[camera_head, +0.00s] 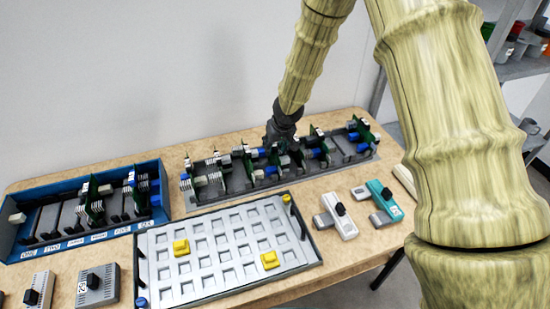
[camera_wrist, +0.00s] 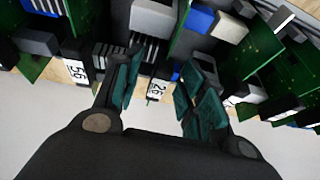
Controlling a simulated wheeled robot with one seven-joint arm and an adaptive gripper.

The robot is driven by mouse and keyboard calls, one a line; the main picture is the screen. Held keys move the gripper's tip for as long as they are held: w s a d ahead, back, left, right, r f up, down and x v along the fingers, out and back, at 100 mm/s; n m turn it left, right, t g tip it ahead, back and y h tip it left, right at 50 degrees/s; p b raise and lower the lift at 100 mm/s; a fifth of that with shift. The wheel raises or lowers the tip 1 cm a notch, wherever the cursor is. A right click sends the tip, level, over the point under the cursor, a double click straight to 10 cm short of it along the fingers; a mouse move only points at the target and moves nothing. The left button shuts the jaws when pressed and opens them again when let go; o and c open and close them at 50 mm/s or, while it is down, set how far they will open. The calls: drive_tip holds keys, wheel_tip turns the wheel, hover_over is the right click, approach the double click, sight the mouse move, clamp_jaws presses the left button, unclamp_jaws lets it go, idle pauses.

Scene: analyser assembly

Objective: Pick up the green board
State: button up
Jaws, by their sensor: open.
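Several upright green boards stand in a grey rack (camera_head: 228,190) at the back of the table, one of them at its right end (camera_head: 362,128). My gripper (camera_head: 283,147) is over the middle of this rack, pointing down, and partly hides the boards there. In the wrist view my gripper (camera_wrist: 165,68) has its two dark fingers apart. A green board (camera_wrist: 181,35) is seen nearly edge-on ahead of the gap between the fingertips. Whether it lies between them is unclear. Another green board (camera_wrist: 86,18) stands to its left and one more (camera_wrist: 250,48) to its right.
A blue box (camera_head: 165,195) on the left also holds green boards. A grey tray (camera_head: 215,262) with square pockets and two yellow blocks (camera_head: 270,260) lies in front of the rack. White (camera_head: 338,215) and teal (camera_head: 384,202) modules lie at right. A wall is close behind.

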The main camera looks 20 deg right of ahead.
drive_tip(key=shift+s, duration=0.1)
drive_tip(key=c, duration=0.3)
clamp_jaws()
wheel_tip(320, 180, up, 10)
drive_tip(key=b, duration=0.1)
idle(0.6)
drive_tip(key=shift+r, duration=0.1)
